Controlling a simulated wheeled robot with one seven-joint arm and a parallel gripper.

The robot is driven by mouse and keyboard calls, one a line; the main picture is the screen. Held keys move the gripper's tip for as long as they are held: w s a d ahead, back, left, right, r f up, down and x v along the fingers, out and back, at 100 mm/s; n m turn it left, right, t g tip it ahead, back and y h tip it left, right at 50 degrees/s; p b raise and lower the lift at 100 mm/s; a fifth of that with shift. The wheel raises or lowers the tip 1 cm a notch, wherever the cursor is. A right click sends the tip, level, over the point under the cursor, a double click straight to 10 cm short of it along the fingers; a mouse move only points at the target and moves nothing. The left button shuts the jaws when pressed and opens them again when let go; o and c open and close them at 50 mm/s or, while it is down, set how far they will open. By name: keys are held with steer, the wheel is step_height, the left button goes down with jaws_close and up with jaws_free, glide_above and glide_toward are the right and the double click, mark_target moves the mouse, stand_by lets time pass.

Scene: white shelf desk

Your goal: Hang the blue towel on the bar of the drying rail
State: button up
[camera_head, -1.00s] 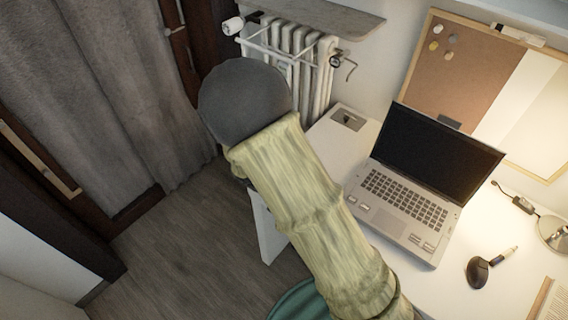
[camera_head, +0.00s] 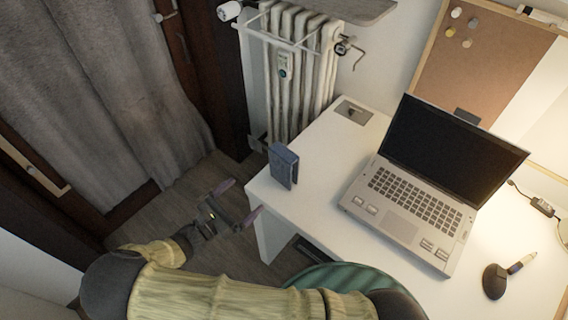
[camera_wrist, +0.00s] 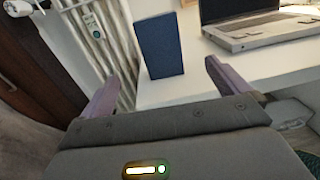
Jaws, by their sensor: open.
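The blue towel (camera_head: 284,167) stands upright, folded, at the left corner of the white desk in the head view. It also shows in the wrist view (camera_wrist: 158,46), just ahead of and between my fingers. My gripper (camera_head: 238,201) is open and empty, to the left of the towel and apart from it, off the desk's edge. Its two purple fingers are spread in the wrist view (camera_wrist: 163,86). The drying rail (camera_head: 282,32) is a white wire frame on the front of the radiator, with its bar above and behind the towel.
The white radiator (camera_head: 298,85) stands behind the desk corner. An open laptop (camera_head: 408,205) sits on the white desk (camera_head: 322,160), right of the towel. A green chair (camera_head: 335,282) is below the desk front. A grey curtain (camera_head: 90,85) hangs at left.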

mark_target(279, 165)
steer(key=p+x, duration=0.2)
steer(key=x, duration=1)
steer(key=shift+w+d, duration=0.1)
steer(key=shift+p+x, duration=0.5)
steer(key=shift+x, duration=2.05)
steer(key=shift+w, duration=0.1)
steer(key=c, duration=0.9)
